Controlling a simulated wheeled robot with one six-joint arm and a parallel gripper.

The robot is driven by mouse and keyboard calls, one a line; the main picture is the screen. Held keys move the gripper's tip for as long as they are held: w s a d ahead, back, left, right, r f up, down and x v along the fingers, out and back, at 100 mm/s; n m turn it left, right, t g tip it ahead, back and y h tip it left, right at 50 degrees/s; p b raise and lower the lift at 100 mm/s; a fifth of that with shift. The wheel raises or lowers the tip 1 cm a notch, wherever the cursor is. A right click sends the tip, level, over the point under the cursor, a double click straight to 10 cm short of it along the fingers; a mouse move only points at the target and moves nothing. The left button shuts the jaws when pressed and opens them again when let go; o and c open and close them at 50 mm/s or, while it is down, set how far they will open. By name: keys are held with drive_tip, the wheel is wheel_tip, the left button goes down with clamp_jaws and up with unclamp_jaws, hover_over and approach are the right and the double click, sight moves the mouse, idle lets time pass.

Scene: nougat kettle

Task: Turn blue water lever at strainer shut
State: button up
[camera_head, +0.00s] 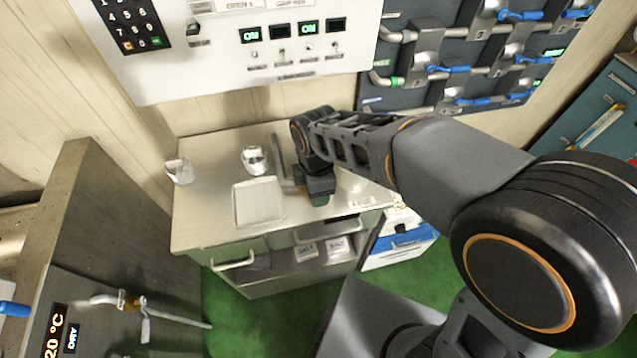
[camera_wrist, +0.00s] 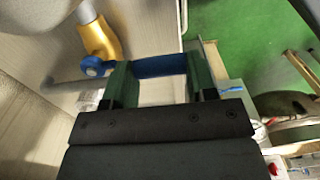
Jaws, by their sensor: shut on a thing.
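A blue lever (camera_wrist: 158,66) shows in the wrist view, running left to right from a round blue hub (camera_wrist: 93,66) beside a yellow-brass valve body (camera_wrist: 101,40). My gripper (camera_wrist: 160,76) has its two green fingers shut on the lever, one near the hub and one near its far end. In the head view my gripper (camera_head: 319,199) points down over the steel counter. The held lever is hidden there by my arm and gripper. I cannot make out the strainer for certain in either view.
The steel counter (camera_head: 215,222) carries a cup (camera_head: 180,171), a metal pot (camera_head: 254,160) and a flat square plate (camera_head: 258,202). A white control panel (camera_head: 225,60) hangs above. A dark valve board (camera_head: 425,95) with several blue levers is at upper right. Green floor (camera_head: 415,285) lies in front.

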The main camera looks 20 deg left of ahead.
drive_tip(key=shift+d, duration=0.1)
drive_tip(key=o, duration=1.3)
drive_tip(key=shift+r, duration=0.1)
drive_tip(key=shift+r, duration=0.35)
wheel_tip(320, 180, up, 13)
